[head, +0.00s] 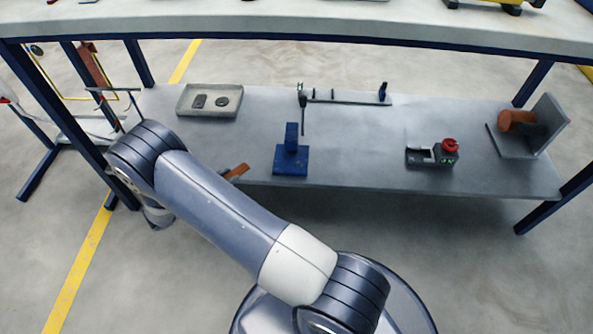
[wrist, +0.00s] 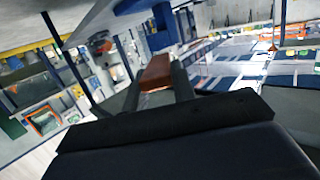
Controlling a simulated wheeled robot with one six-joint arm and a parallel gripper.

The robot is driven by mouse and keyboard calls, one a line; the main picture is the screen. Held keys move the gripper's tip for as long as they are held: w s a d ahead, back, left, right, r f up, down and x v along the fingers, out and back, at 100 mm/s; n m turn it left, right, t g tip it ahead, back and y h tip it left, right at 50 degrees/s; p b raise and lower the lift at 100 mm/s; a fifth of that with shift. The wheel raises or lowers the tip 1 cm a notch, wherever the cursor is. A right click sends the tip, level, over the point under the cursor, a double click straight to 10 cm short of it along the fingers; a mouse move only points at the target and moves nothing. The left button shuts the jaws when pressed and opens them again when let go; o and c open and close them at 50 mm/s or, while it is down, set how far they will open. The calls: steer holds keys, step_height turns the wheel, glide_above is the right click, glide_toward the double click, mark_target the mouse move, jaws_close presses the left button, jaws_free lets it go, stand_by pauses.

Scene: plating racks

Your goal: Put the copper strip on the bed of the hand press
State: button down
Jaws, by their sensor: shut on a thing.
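The copper strip (wrist: 155,70) is an orange-brown piece held between the two dark fingers of my gripper (wrist: 157,84) in the wrist view. In the head view an orange-brown piece, which looks like the same strip (head: 237,172), shows past my forearm near the shelf's front edge. The gripper itself is hidden behind my forearm there. The hand press (head: 291,158) appears to be the blue piece with a flat base and upright block, on the shelf right of the strip. The strip and press are apart.
The grey lower shelf (head: 360,150) carries a tray (head: 210,101) with two dark pieces, a long rail (head: 345,98), a red-knobbed device (head: 433,154) and an angle plate with a copper-coloured cylinder (head: 515,120). The upper shelf (head: 300,24) overhangs it. Blue posts stand at the sides.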

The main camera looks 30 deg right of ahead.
steer(key=s+d+f+g+b, duration=0.1)
steer(key=d+f+b, duration=0.1)
steer(key=d+f, duration=0.3)
steer(key=b, duration=0.4)
glide_above(285, 168)
steer(key=shift+s+a+f+m, duration=0.2)
steer(key=shift+a+f+m, duration=0.1)
steer(key=shift+a+m, duration=0.1)
steer(key=f+b, duration=0.1)
steer(key=f, duration=0.2)
steer(key=shift+w+d+f+b, duration=0.1)
steer(key=shift+d+b, duration=0.25)
steer(key=shift+d, duration=0.05)
steer(key=shift+f, duration=0.1)
steer(key=shift+f, duration=0.3)
